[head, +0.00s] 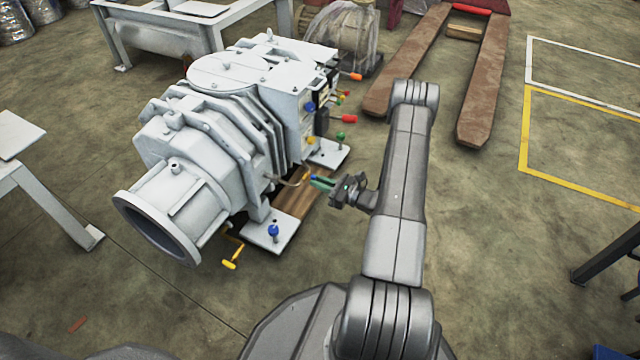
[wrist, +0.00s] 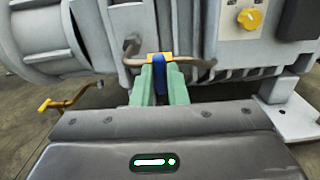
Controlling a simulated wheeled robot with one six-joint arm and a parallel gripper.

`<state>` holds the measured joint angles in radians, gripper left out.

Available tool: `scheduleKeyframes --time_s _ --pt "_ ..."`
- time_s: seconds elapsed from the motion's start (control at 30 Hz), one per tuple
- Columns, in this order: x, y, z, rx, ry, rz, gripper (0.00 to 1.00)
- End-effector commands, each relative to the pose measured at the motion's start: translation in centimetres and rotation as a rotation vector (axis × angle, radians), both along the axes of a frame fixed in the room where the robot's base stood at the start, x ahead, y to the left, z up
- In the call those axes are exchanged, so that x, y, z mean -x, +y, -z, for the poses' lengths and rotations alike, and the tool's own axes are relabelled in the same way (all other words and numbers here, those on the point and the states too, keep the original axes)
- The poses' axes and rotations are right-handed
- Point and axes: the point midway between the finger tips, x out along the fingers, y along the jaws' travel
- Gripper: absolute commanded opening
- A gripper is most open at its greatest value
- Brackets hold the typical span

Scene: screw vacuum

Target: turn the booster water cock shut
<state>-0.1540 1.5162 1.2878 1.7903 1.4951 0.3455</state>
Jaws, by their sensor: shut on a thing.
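The fingers also show in the wrist view (wrist: 160,76). The lever's lower end is hidden between the fingers.
A yellow crank handle (head: 231,263) sticks out low at the machine's left end. A blue knob (head: 273,231) and a green knob (head: 340,135) stand on the foot plates. A red handle (head: 348,119) juts out further back. The floor right of my arm is clear up to the forks (head: 485,80).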

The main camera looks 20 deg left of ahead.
Motion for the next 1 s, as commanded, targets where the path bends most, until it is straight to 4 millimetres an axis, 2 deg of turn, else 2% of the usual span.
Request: scheduleKeyframes --time_s 0.17,0.2,0.3,0.67,0.77,1.0 --pt "0.0 0.0 0.0 0.001 0.002 0.0 0.0" --pt "0.0 0.0 0.0 0.001 0.001 0.0 0.17" --pt "0.0 0.0 0.0 0.001 0.001 0.0 0.35" --pt "0.0 -0.5 -0.1 0.001 -0.001 0.002 0.35" --pt "0.1 -1.8 -0.2 0.001 0.0 0.004 0.35" --pt "0.4 -7.1 -0.3 0.001 0.001 0.006 0.35"
